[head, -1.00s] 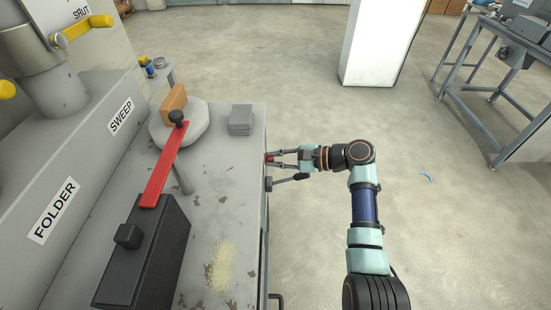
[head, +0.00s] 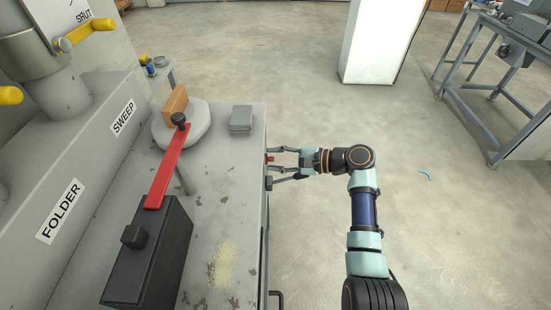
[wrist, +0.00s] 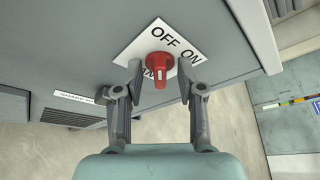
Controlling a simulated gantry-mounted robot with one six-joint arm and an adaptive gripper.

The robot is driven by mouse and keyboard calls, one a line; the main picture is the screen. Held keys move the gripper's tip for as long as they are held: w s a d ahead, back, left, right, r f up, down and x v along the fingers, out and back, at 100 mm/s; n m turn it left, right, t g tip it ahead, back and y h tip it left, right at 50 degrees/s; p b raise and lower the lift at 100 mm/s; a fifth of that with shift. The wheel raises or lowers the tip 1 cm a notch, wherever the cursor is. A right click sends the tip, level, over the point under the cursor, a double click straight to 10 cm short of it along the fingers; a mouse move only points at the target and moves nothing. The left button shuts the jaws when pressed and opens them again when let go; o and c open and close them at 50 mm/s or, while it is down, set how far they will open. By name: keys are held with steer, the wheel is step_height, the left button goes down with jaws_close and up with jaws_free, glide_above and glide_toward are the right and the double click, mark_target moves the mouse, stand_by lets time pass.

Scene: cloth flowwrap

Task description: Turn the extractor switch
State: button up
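The red extractor switch (wrist: 160,65) is a rotary knob on a white plate (wrist: 138,45) on the grey side panel. The plate reads OFF and ON, and a further word is partly hidden behind the knob and a finger. The knob's bar points down in the wrist view, toward my palm. My gripper (wrist: 159,75) is open, with one finger on each side of the knob. I see gaps between the fingers and the bar. In the head view the switch is a small red spot (head: 268,159) at the cabinet's right side, between the fingers of my gripper (head: 271,165).
The machine's grey top (head: 225,180) carries a red lever (head: 167,170), a black box (head: 150,250) and a grey stack (head: 241,119). A pale spill (head: 222,265) lies near the front. Open floor lies to the right; a metal table (head: 500,85) stands farther off.

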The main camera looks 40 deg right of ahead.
steer(key=v, duration=1.1)
steer(key=shift+s+d, duration=0.15)
steer(key=shift+s, duration=0.15)
steer(key=shift+r, duration=0.2)
